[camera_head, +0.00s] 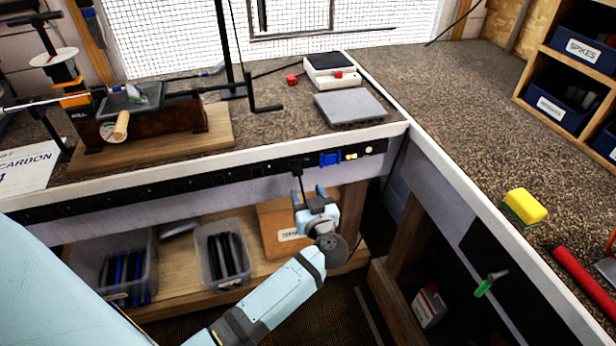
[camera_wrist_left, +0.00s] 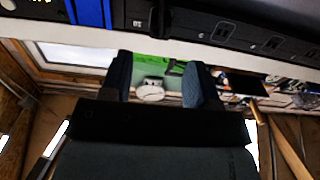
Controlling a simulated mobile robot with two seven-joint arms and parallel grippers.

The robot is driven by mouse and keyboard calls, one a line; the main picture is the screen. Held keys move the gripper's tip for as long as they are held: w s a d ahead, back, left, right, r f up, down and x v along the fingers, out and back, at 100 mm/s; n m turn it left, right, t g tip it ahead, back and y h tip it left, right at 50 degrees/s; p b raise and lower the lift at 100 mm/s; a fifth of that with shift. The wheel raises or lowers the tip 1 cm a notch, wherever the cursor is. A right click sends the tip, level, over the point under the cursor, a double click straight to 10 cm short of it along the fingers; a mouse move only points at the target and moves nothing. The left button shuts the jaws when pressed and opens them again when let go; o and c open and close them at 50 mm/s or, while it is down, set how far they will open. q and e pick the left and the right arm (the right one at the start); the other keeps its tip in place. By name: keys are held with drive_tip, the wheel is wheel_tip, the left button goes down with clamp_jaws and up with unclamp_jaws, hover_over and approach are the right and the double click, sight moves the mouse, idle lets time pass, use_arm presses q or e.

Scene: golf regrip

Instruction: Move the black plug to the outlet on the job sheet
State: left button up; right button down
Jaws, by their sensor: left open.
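The black plug (camera_head: 296,165) sits in the black power strip (camera_head: 150,186) on the bench's front edge, with a dark cord hanging below it. In the left wrist view the plug (camera_wrist_left: 160,20) shows dark at the top, beside a blue plug (camera_wrist_left: 93,12). My left gripper (camera_head: 317,194) is below the strip, fingers apart and empty; they also show in the left wrist view (camera_wrist_left: 160,85). The fingers are apart from the plug. My right gripper is not in view.
A blue plug (camera_head: 330,158) and small yellow pieces (camera_head: 350,156) are right of the black plug on the strip. Bins (camera_head: 222,252) and a cardboard box (camera_head: 285,228) stand on the shelf below. A vise on a wooden board (camera_head: 190,140) is above.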

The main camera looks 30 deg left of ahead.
sight(299, 175)
use_arm(q)
drive_tip(key=shift+a, duration=0.1)
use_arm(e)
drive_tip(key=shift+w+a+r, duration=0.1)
use_arm(q)
drive_tip(key=b+x, duration=0.1)
drive_tip(key=x, duration=0.6)
drive_tip(key=shift+w+r, duration=0.15)
drive_tip(key=shift+r, duration=0.05)
drive_tip(key=shift+w+a, duration=0.4)
drive_tip(key=shift+a, duration=0.1)
drive_tip(key=shift+w+a+f, duration=0.15)
drive_tip(key=shift+f, duration=0.05)
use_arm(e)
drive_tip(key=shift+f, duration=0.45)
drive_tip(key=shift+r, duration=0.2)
use_arm(q)
drive_tip(key=shift+p, duration=0.3)
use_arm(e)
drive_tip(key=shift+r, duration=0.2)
